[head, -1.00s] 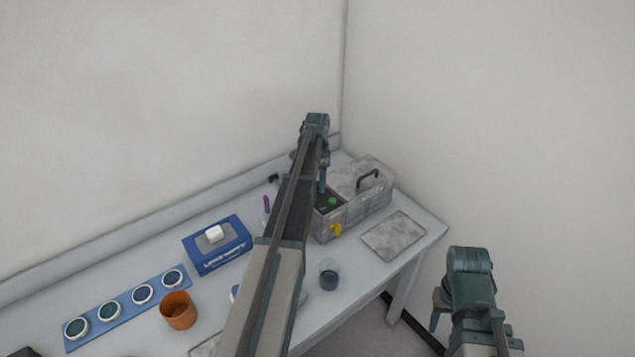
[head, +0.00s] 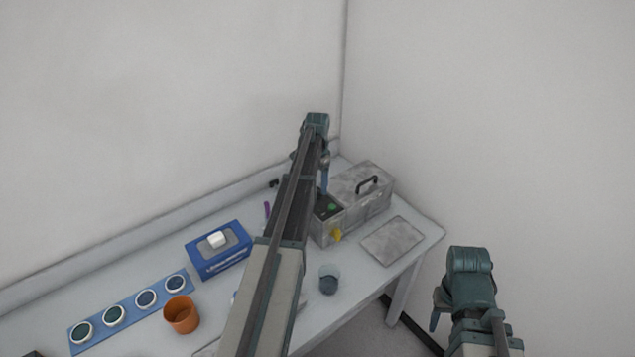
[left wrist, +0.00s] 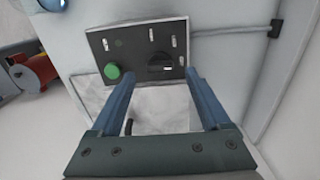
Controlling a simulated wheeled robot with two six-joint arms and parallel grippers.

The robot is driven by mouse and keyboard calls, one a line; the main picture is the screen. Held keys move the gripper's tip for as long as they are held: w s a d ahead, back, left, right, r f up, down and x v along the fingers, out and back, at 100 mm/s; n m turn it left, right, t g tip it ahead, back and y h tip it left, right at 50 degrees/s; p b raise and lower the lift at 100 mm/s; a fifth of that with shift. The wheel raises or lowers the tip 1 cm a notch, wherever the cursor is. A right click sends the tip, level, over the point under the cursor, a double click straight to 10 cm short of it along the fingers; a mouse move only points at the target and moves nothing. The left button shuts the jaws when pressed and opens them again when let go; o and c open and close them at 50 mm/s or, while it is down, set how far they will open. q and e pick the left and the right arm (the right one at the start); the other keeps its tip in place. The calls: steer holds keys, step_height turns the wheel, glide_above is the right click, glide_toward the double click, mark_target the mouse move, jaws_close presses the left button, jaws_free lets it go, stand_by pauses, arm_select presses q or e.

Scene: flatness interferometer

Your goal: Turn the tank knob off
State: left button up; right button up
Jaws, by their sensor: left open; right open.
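The tank (head: 375,208) is a grey box with a dark handle on its lid, at the right part of the table. Its black control panel (head: 327,206) carries a green button (left wrist: 113,72) and a black knob (left wrist: 159,68), seen in the left wrist view. My left gripper (left wrist: 155,76) is open and empty, its fingers pointing at the panel. The knob appears between the fingertips; I cannot tell whether they touch it. In the head view my left arm hides part of the panel. My right gripper (head: 436,318) is open, off the table's right side.
A yellow tap (head: 336,236) sticks out of the tank's front. A grey plate (head: 392,241), a glass beaker (head: 329,279), a blue box (head: 218,262), an orange cup (head: 181,315) and a blue strip (head: 100,338) with several round discs lie on the table. Walls stand close behind.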

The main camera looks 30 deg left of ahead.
mark_target(318, 191)
arm_select(q)
step_height(318, 191, up, 11)
steer(key=p, duration=0.9)
steer(key=shift+p, duration=0.4)
arm_select(e)
step_height(318, 191, up, 11)
arm_select(q)
steer(key=shift+f, duration=0.1)
arm_select(e)
steer(key=shift+f, duration=0.15)
arm_select(q)
steer(key=s+d+f+b, duration=0.3)
steer(key=d, duration=0.4)
steer(key=s+d+f+b, duration=0.3)
steer(key=d, duration=0.4)
steer(key=s+d+f+b, duration=0.3)
steer(key=d, duration=0.4)
steer(key=s+d+f+b, duration=0.4)
steer(key=s+d, duration=0.4)
steer(key=s, duration=0.1)
steer(key=s+d+f+y+b, duration=0.1)
steer(key=s+d+f+b, duration=0.4)
steer(key=s+d, duration=0.3)
steer(key=shift+s+d+n, duration=0.2)
steer(key=shift+s+n, duration=0.2)
steer(key=shift+s, duration=0.7)
arm_select(e)
step_height(318, 191, down, 18)
